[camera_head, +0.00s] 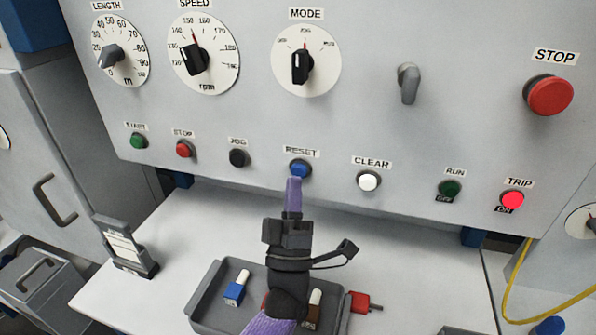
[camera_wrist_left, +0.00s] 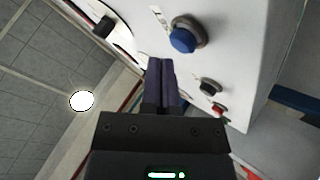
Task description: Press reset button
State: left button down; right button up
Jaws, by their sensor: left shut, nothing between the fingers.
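The blue RESET button (camera_head: 300,168) is on the grey control panel (camera_head: 215,130), under its RESET label. In the left wrist view the blue button (camera_wrist_left: 183,40) is up and to the right of the fingertips. My left gripper (camera_head: 293,181) is shut and empty, with its purple fingers pointing up at the panel just below the button. In the left wrist view the closed fingers (camera_wrist_left: 161,64) appear apart from the button. In the head view the tips overlap the button's lower edge, so contact cannot be told there. My right gripper is not in view.
The black JOG button (camera_head: 239,158) and white CLEAR button (camera_head: 368,181) flank RESET. The TRIP lamp (camera_head: 512,200) glows red. A grey tray (camera_head: 207,292) with small connectors lies on the white table (camera_head: 400,262) below, and a card holder (camera_head: 125,247) stands at left.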

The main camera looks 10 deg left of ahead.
pick_arm(q)
jog(key=shift+w, duration=0.15)
jog(key=shift+w, duration=0.3)
jog(key=shift+w+b, duration=0.4)
jog(key=shift+b, duration=0.2)
dwell(0.7)
jog(key=shift+s, duration=0.15)
jog(key=shift+s+p, duration=0.55)
jog(key=shift+s, duration=0.15)
